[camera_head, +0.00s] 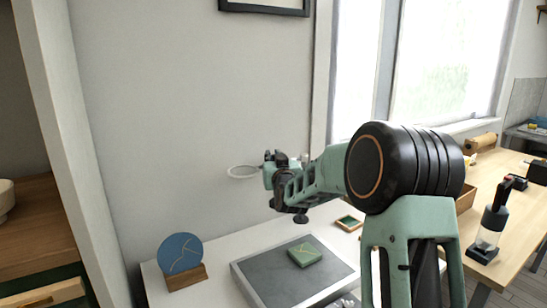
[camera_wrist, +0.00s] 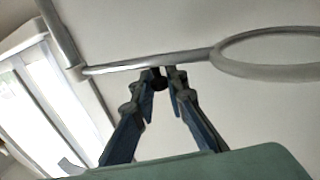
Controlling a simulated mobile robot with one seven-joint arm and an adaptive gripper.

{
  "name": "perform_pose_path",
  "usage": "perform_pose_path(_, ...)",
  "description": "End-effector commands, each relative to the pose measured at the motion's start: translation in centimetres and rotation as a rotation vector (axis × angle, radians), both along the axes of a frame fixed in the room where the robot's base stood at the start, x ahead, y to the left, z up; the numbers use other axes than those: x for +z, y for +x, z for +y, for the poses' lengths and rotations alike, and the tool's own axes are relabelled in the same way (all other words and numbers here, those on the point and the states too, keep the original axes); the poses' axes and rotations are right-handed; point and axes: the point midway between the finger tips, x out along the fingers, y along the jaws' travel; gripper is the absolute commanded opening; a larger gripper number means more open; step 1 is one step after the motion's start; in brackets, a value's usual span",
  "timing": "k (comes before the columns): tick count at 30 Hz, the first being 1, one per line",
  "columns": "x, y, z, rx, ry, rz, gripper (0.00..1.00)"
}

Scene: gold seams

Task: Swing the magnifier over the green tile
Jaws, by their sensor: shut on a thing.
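The magnifier (camera_head: 232,173) is a pale ring on a thin arm, raised in front of the wall, left of my gripper (camera_head: 268,162). In the wrist view, its ring (camera_wrist: 270,71) is at upper right and its arm (camera_wrist: 140,64) runs left to a grey pole (camera_wrist: 58,38). My gripper (camera_wrist: 162,74) is shut on the magnifier arm, between ring and pole. The green tile (camera_head: 304,258) with a gold seam lies on a grey mat (camera_head: 275,282), lower and to the right of the ring in the head view. The lower part of the magnifier's stand is hidden.
A blue disc (camera_head: 180,253) stands in a wooden holder (camera_head: 187,277) at the table's left. A small wooden tray (camera_head: 349,223) lies behind the mat. A wooden bench (camera_head: 495,190) with a dark bottle-like tool (camera_head: 490,230) is at right. The wall is close behind the ring.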

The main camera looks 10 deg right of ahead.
Motion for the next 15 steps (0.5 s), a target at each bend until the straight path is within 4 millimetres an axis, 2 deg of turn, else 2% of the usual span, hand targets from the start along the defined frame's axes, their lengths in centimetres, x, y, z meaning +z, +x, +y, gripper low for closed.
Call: perform_pose_path(15, -0.1, -1.0, -0.8, 0.086, -0.002, 0.001, 0.0)
